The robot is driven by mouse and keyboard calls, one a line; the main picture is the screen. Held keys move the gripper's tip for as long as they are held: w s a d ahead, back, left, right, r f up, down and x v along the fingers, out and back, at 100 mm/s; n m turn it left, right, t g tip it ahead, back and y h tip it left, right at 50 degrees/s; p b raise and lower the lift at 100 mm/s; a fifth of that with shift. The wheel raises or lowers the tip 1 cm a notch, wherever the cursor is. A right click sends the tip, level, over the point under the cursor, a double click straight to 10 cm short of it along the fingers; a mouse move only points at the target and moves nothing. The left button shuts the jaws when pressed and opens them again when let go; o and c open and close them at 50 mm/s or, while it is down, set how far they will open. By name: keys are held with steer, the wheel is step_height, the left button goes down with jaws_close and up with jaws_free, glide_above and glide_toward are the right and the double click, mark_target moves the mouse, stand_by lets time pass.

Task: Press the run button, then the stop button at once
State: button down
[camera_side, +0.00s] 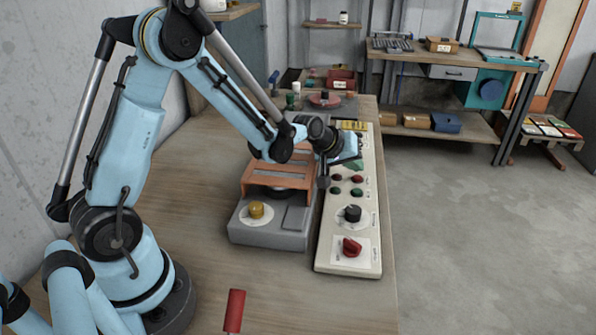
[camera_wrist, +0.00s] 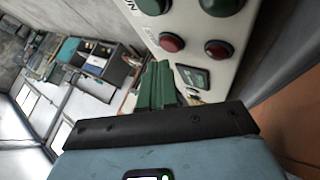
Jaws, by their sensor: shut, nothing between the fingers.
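The long pale control panel (camera_side: 330,228) lies along the right side of the table. It carries two red buttons, left (camera_side: 337,177) and right (camera_side: 358,179), with two green buttons, left (camera_side: 334,191) and right (camera_side: 356,192), nearer the camera. In the wrist view, the red buttons (camera_wrist: 172,42) (camera_wrist: 219,50) and green buttons (camera_wrist: 152,4) (camera_wrist: 222,5) show at the top, beside a partly cut-off label ending in "UN". My gripper (camera_side: 354,164) is shut and empty, low over the panel just beyond the red buttons. Its green fingers (camera_wrist: 158,86) show together; I cannot tell whether they touch the panel.
A black knob (camera_side: 352,213) and a red knob (camera_side: 352,247) stand at the panel's near end. Left of it is a grey machine (camera_side: 267,234) with an orange frame (camera_side: 268,188) and yellow knob (camera_side: 256,210). A red handle (camera_side: 234,310) rises in front.

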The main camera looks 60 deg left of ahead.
mark_target(353, 181)
steer(key=shift+f, duration=0.15)
steer(key=shift+d+f, duration=0.15)
steer(key=shift+f, duration=0.1)
steer(key=shift+a+f, duration=0.2)
steer(key=shift+f, duration=0.35)
stand_by(1.1)
steer(key=shift+r, duration=0.15)
steer(key=shift+s+a+r, duration=0.1)
steer(key=shift+r, duration=0.65)
steer(key=shift+r, duration=0.15)
steer(key=shift+r, duration=2.4)
